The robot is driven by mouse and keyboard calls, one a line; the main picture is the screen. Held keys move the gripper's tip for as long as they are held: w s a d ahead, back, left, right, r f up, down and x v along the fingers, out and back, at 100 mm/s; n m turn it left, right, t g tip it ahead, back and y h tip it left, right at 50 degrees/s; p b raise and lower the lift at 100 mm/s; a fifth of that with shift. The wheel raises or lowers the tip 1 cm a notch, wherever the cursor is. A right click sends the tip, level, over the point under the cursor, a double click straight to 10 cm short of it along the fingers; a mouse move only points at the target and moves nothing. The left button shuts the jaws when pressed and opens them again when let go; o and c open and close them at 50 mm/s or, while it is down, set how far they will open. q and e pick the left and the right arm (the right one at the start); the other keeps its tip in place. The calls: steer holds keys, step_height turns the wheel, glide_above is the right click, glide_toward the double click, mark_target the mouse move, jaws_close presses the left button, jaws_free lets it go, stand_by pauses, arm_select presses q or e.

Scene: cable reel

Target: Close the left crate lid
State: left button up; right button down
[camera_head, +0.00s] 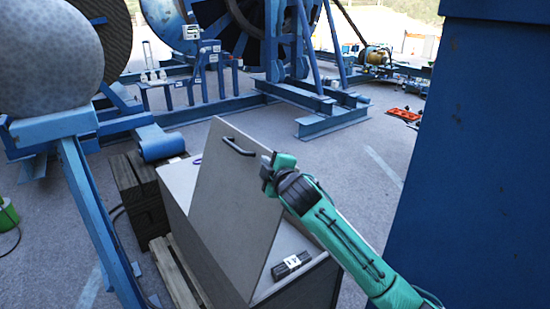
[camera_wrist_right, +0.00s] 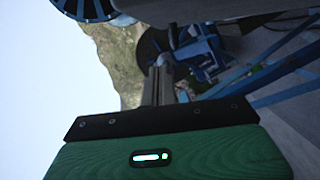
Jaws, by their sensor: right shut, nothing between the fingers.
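The grey crate (camera_head: 322,278) stands low in the middle of the head view. Its flat grey lid (camera_head: 232,205) stands raised and tilted, with a black bar handle (camera_head: 238,146) near its top edge. My right gripper (camera_head: 267,172) is beside the lid's upper right edge, just right of and below the handle; I cannot tell whether it touches the lid. Its fingers (camera_wrist_right: 159,86) are shut and empty in the right wrist view. The lid and handle do not show clearly there. My left gripper is out of view.
A dark block with a white label (camera_head: 291,264) is on the crate's right part. Dark wooden boxes (camera_head: 140,197) and a pallet (camera_head: 176,275) are at its left. Blue reel frames (camera_head: 335,112) stand behind. A large blue structure (camera_head: 470,160) bounds the right; grey ground lies between.

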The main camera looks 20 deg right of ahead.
steer(key=w+d, duration=0.1)
steer(key=w+d+f+p, duration=0.1)
steer(key=shift+w+d+f+p, duration=0.1)
steer(key=shift+w+d+p, duration=0.2)
steer(key=shift+w+d, duration=0.05)
steer(key=shift+d+f, duration=0.2)
steer(key=shift+d, duration=0.2)
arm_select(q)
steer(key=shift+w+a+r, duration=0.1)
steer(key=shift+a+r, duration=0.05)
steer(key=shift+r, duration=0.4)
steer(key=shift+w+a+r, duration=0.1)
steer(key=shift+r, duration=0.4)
arm_select(e)
steer(key=shift+w+a, duration=0.1)
